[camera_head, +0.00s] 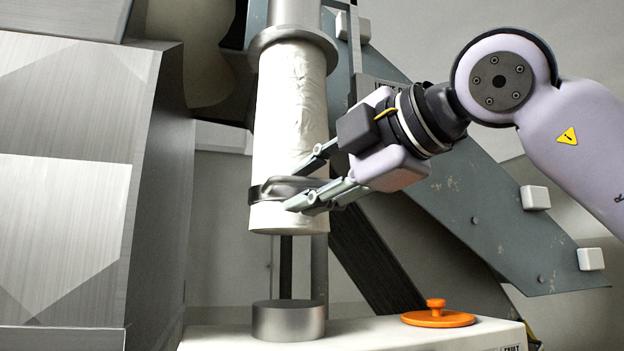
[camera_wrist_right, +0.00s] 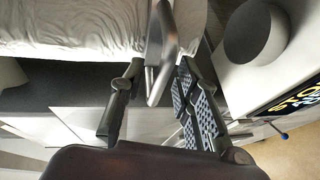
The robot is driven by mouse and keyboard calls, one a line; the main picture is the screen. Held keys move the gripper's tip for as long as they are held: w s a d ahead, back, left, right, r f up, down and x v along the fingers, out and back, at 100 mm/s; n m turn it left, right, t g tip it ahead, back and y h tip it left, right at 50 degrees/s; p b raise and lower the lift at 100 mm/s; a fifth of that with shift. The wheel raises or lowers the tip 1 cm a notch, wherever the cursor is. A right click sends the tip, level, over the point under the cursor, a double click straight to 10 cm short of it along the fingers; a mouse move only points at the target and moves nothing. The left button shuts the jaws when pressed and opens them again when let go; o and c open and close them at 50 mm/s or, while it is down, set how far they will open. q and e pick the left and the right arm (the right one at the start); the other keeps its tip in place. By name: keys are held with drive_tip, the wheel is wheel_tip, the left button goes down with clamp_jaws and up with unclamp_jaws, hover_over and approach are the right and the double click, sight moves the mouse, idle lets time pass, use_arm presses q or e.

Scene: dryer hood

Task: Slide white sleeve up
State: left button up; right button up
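The white sleeve (camera_head: 292,105) hangs upright in the head view, its upper end at a grey pipe collar (camera_head: 292,40). Its lower end is above a short metal stub (camera_head: 288,320), with a clear gap between them. A metal band (camera_head: 268,190) with a raised loop is around the sleeve near its lower end. My right gripper (camera_head: 296,188) is open at the band, one finger above and one below. In the right wrist view the band (camera_wrist_right: 161,50) lies between the parted fingers, closer to the right-hand one; contact is unclear. The sleeve (camera_wrist_right: 70,28) fills the upper left there. My left gripper is not in view.
An orange knobbed lid (camera_head: 438,318) lies on the pale box top (camera_head: 365,335) right of the stub. A large metal housing (camera_head: 75,190) stands at the left. A slanted grey beam (camera_head: 480,215) with white blocks runs behind my right arm.

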drive_tip(key=shift+c, duration=0.5)
clamp_jaws()
drive_tip(key=shift+r, duration=0.15)
